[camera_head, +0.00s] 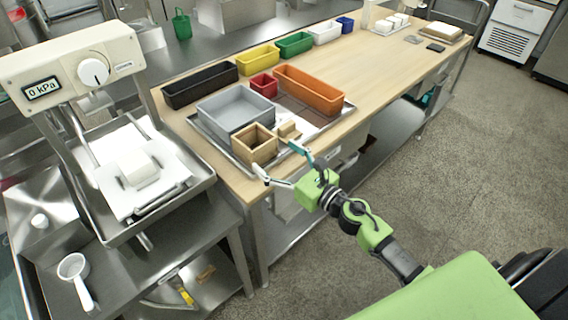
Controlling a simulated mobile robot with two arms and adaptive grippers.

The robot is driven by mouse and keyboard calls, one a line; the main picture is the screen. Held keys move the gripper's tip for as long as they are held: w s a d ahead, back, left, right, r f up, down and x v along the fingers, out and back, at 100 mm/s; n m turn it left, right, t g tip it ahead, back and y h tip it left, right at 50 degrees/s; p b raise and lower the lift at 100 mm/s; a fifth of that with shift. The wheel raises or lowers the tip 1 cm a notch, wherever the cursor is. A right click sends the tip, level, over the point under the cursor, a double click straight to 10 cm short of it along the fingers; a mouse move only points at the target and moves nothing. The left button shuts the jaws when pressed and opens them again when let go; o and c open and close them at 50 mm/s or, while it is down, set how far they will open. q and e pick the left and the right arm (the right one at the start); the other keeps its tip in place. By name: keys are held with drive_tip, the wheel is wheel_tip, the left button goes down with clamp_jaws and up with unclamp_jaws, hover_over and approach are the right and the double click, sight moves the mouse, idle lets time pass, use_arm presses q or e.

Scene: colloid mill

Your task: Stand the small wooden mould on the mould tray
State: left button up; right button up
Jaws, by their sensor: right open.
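A small wooden mould (254,146), a square box with an open top, stands upright at the front corner of the metal mould tray (213,143). A smaller wooden piece (289,129) is just right of it on the tray, partly hidden by a finger. My right gripper (276,158) is open, with a pale finger and a teal finger spread apart at the tray's front edge. It is in front of the wooden mould, and nothing shows between its fingers. I cannot tell whether a finger touches the wood. My left gripper is out of view.
The tray also holds a grey bin (236,112), a red box (264,85) and an orange box (309,90). Black (200,86), yellow (258,59) and green (295,44) bins line the back. A press (70,73) stands left. The table's right part is mostly clear.

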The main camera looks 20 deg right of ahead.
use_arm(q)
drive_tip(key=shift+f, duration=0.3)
use_arm(e)
drive_tip(key=shift+v, duration=1.4)
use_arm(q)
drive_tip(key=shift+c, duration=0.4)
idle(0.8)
